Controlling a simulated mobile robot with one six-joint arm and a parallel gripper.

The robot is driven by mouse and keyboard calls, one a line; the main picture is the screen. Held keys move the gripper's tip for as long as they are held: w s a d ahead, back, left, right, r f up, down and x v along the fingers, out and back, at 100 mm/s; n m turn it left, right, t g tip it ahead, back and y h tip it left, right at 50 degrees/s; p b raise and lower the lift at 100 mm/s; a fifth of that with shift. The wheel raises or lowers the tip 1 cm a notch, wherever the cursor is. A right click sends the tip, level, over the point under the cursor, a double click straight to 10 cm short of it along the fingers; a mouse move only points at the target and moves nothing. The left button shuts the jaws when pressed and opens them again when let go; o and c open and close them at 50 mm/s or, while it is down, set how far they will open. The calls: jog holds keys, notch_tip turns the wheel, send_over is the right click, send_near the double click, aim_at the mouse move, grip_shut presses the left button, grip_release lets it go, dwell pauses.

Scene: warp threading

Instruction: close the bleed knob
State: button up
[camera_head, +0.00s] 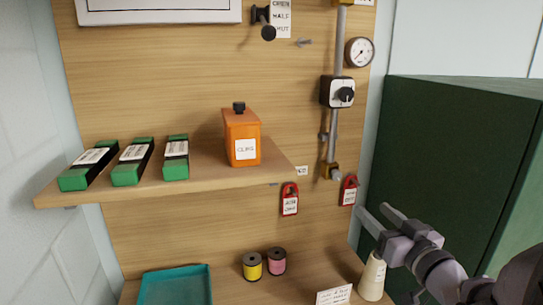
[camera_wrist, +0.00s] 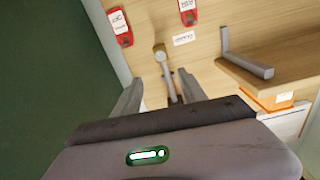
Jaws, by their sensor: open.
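A vertical grey pipe runs down the wooden board in the head view and ends in a brass fitting with a small rounded grey end (camera_head: 336,177), which I take to be the bleed knob. A small white label, too small to read, is left of it. In the wrist view the rounded end of a stem (camera_wrist: 160,50) lies beyond and between my fingertips, beside a label. How far it is turned cannot be told. My gripper (camera_head: 376,212) is open and empty, below and right of the fitting. Its two fingers also show in the wrist view (camera_wrist: 160,90), apart from the knob.
Red tags (camera_head: 289,199) (camera_head: 349,190) hang on either side of the fitting. A wooden shelf (camera_head: 225,178) with an orange container (camera_head: 241,135) is at left. A dark green cabinet (camera_head: 440,160) stands right. A cream cone (camera_head: 372,277) stands below my gripper.

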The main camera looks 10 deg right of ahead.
aim_at(337, 178)
jog(key=w, duration=0.5)
jog(key=w+p, duration=0.1)
jog(key=w, duration=1.1)
jog(key=shift+a, duration=0.3)
grip_shut()
